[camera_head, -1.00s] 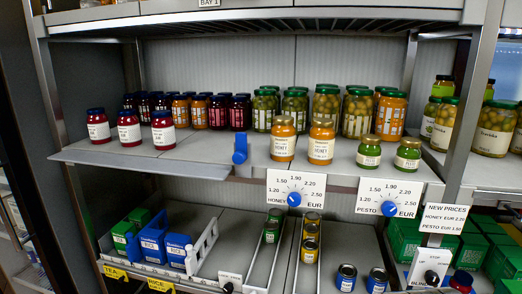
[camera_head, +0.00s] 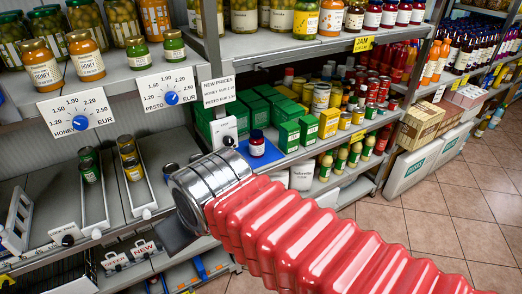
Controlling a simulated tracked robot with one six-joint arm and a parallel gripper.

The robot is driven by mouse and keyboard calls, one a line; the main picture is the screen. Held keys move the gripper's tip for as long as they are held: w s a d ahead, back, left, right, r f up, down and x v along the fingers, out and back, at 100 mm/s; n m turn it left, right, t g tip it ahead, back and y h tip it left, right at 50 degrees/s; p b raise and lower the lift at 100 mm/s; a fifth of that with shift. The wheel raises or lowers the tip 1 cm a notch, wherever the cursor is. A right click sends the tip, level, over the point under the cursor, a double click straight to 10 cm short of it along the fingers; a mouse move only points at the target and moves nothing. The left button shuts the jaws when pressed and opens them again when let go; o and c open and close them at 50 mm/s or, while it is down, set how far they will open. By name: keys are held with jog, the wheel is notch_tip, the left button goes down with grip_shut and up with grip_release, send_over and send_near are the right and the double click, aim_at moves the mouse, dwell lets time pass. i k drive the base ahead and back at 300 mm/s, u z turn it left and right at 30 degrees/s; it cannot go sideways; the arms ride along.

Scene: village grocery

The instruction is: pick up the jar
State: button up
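A single small jar (camera_head: 256,146) with a dark blue lid, dark red contents and a white label stands upright on a blue mat (camera_head: 268,160), on the lower shelf right of the price sign. Many other jars also show, so which one the task means is not certain. My gripper (camera_head: 178,236) is at the end of my red ribbed arm, below and left of that jar, apart from it. Only a dark grey plate shows beyond the silver wrist; the fingers' opening is hidden. I see nothing held in it.
Honey jars (camera_head: 86,56) and green pesto jars (camera_head: 174,46) stand on the upper shelf at left. Green boxes (camera_head: 288,136) are right of the jar, with more behind it. A white dial box (camera_head: 224,132) is left of it. Tiled floor (camera_head: 440,215) is open at right.

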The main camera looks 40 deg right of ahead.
aim_at(256, 139)
jog(key=k, duration=1.45)
jog(key=z, duration=0.65)
jog(key=i, duration=1.65)
